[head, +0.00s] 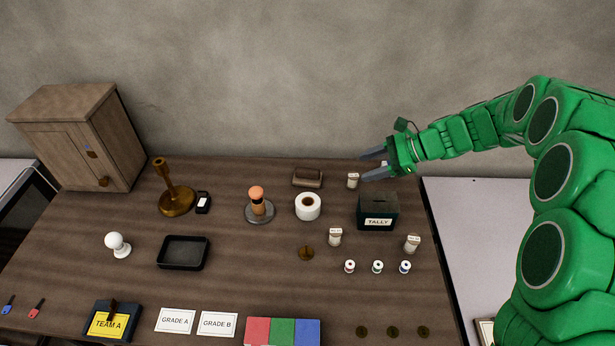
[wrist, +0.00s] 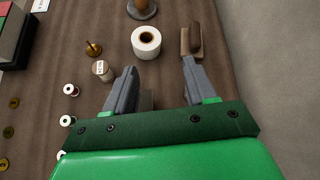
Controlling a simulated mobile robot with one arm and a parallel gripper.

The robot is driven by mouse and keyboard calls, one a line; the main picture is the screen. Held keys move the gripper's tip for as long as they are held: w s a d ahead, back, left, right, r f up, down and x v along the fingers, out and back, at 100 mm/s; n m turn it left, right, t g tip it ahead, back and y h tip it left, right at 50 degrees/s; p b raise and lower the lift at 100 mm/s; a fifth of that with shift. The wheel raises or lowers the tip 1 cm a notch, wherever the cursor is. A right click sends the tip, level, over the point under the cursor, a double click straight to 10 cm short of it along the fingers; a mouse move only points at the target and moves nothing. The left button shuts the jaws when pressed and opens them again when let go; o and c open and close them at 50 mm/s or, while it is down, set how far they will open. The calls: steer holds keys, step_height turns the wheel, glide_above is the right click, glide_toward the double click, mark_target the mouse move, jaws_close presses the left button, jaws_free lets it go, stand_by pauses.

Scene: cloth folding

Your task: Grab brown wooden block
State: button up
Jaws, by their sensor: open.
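A brown block-like piece (head: 307,178) lies at the back of the table, left of my gripper in the head view. In the wrist view the brown block (wrist: 190,38) has a darker raised top on a lighter base and shows just beyond my right finger's tip. My gripper (head: 373,165) is open above the table's back right part, apart from the block. In the wrist view its two fingers (wrist: 160,68) are spread, with no block between them. A partly hidden greyish shape shows low between the fingers, and I cannot tell what it is.
A white roll (head: 308,206) lies just in front of the block. A stamp-like piece (head: 258,204) stands left of the roll. The wall is close behind.

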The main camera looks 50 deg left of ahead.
mark_target(310, 169)
steer(key=a+f+m, duration=0.1)
steer(key=a+f, duration=0.2)
steer(key=a, duration=0.1)
steer(key=a+f+m+y, duration=0.1)
steer(key=a+f, duration=0.2)
steer(key=a, duration=0.2)
steer(key=a+f+m+g, duration=0.1)
steer(key=a+f, duration=0.3)
steer(key=a, duration=0.1)
steer(key=shift+s+f+y, duration=0.1)
steer(key=shift+y, duration=0.3)
steer(key=shift+x, duration=3.95)
jaws_close()
